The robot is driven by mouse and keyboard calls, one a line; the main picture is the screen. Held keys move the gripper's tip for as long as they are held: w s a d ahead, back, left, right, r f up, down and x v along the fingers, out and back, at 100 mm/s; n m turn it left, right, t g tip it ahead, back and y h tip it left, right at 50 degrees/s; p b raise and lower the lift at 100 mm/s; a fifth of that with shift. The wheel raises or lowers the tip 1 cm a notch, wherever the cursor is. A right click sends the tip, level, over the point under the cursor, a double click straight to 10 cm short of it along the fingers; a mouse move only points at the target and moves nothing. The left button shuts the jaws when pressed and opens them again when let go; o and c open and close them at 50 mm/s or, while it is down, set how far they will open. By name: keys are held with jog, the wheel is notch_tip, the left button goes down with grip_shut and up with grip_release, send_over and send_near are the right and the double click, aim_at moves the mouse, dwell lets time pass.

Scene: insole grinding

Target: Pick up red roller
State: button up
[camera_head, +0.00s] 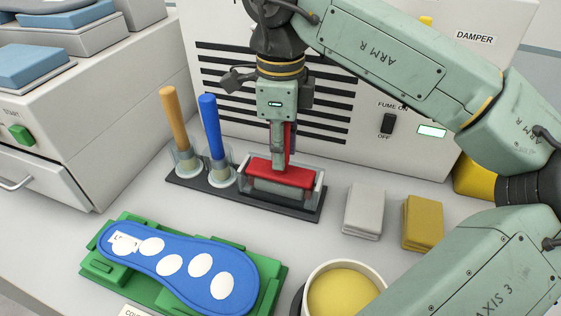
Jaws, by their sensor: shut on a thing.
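The red roller (309,178) sits at the right end of a black rack (238,199), in a clear-sided holder. Its wide red top lies level, and a red upright part rises from it. My gripper (279,164) points straight down over the roller and is shut on the upright red part. One finger covers part of the red upright. The roller's underside is hidden inside the holder, so I cannot tell whether it still touches the bottom.
Orange-handled (171,118) and blue-handled (211,127) tools stand in cups left of the roller. A blue insole (160,262) lies on a green fixture (102,267) in front. Grey (364,209) and yellow (423,222) cloths lie right. A yellow-filled pot (344,292) stands front right. The fume unit (357,82) is close behind.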

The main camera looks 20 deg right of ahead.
grip_shut()
jog(key=shift+r+p, duration=0.35)
jog(key=shift+r, duration=0.05)
notch_tip(320, 180, up, 9)
jog(key=shift+r+p, duration=0.1)
jog(key=shift+p, duration=0.85)
jog(key=shift+o, duration=2.1)
grip_release()
grip_shut()
